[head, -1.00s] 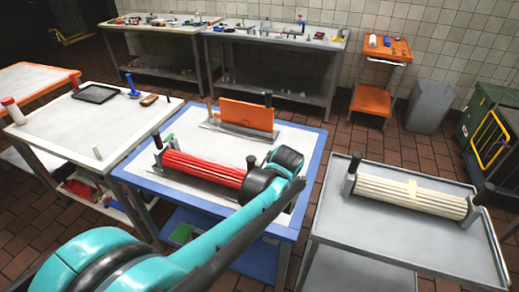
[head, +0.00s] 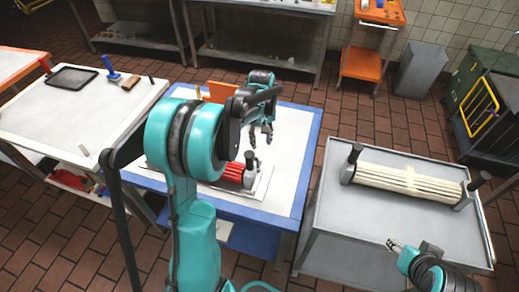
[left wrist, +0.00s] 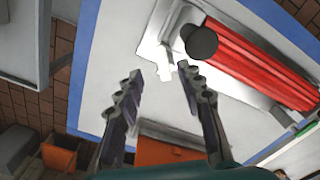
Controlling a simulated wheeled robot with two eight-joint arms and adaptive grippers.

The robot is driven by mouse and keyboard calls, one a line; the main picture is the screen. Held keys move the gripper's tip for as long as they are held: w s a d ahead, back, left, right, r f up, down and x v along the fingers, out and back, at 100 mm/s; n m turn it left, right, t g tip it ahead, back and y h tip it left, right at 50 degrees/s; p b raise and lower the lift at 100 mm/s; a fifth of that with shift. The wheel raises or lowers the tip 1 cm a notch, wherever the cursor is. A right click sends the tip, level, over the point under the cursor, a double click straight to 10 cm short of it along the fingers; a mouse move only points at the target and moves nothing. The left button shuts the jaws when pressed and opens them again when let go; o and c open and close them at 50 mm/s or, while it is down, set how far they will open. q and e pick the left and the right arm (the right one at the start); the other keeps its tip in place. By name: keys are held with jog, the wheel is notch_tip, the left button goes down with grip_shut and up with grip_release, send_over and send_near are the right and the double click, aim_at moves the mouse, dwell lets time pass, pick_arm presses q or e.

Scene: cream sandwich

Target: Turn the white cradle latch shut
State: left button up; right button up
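A cradle of cream-white rods (head: 410,180) lies on the grey cart at the right. A dark upright post (head: 351,164) stands at its left end and a tilted black handle (head: 479,181) at its right end; I cannot tell which is the latch. My left gripper (head: 259,138) hangs fingers down above the blue-edged table, away from the white cradle. In the left wrist view its fingers (left wrist: 160,72) are apart and empty, near the end of the red rods (left wrist: 265,65) and their black knob (left wrist: 200,42). My right gripper (head: 394,245) is over the cart's front; its opening is unclear.
The blue-edged table (head: 285,225) carries the red-rod cradle and an orange panel (head: 217,91). A white table (head: 100,115) with a black tray (head: 72,77) stands at the left. The cart's surface in front of the white cradle is mostly clear. A gap separates cart and table.

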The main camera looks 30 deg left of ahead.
aim_at(261, 157)
pick_arm(q)
notch_tip(261, 157, down, 8)
jog(key=shift+a+b, duration=0.15)
jog(key=shift+b, duration=0.9)
